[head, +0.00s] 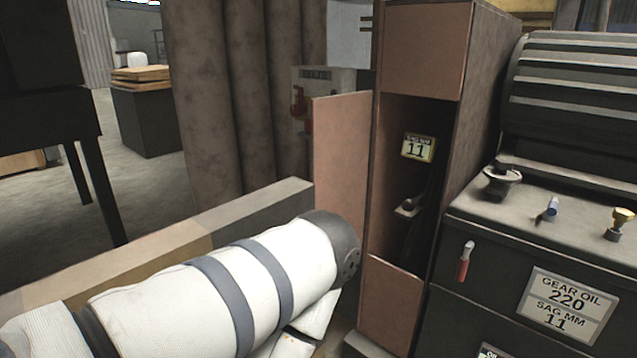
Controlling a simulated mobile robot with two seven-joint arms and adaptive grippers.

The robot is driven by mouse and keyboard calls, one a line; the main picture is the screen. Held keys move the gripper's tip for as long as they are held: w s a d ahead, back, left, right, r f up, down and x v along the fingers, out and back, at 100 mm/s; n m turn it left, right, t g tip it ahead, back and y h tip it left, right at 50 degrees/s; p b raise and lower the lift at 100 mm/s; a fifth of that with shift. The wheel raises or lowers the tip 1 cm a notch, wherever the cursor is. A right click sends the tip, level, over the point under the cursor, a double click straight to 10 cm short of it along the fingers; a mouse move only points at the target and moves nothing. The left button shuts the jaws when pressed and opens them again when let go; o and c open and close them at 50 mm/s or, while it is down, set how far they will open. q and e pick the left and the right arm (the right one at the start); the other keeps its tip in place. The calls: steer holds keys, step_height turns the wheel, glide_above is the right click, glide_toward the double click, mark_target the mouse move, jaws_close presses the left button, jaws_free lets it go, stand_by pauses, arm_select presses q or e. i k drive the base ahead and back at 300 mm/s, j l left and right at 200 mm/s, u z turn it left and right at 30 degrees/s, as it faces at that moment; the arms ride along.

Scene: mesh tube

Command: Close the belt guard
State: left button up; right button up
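The belt guard is a tall, narrow reddish-brown housing (423,55) in the middle right of the head view. Its door panel (340,140) stands swung open to the left, leaving the dark inside exposed. Inside are a tag (418,147) marked 11 and a small metal part (408,208). My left arm comes in from the lower left in a white sleeve with grey bands, in front of the door's lower part. Its dark end is near the door's lower edge; the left gripper does not show. My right gripper is out of view.
A dark machine cabinet (485,235) with a gear oil label (567,303), a red-handled tool (465,262) and small fittings stands right of the guard. A long beam (230,212) runs behind my arm. Thick vertical pipes (245,95) and a red-levered box (318,82) stand behind the door.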

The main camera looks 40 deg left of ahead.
mark_target(340, 125)
steer(key=j+z, duration=0.1)
steer(key=j, duration=0.65)
steer(key=j+z, duration=0.15)
steer(key=j, duration=0.6)
steer(key=i+j+z, duration=0.1)
steer(key=j, duration=0.5)
steer(key=i+j+z, duration=0.1)
steer(key=j, duration=0.5)
steer(key=i+j+z, duration=0.15)
steer(key=j, duration=0.5)
steer(key=k+l, duration=0.2)
steer(key=l, duration=0.15)
steer(key=k+l, duration=0.2)
steer(key=l, duration=0.15)
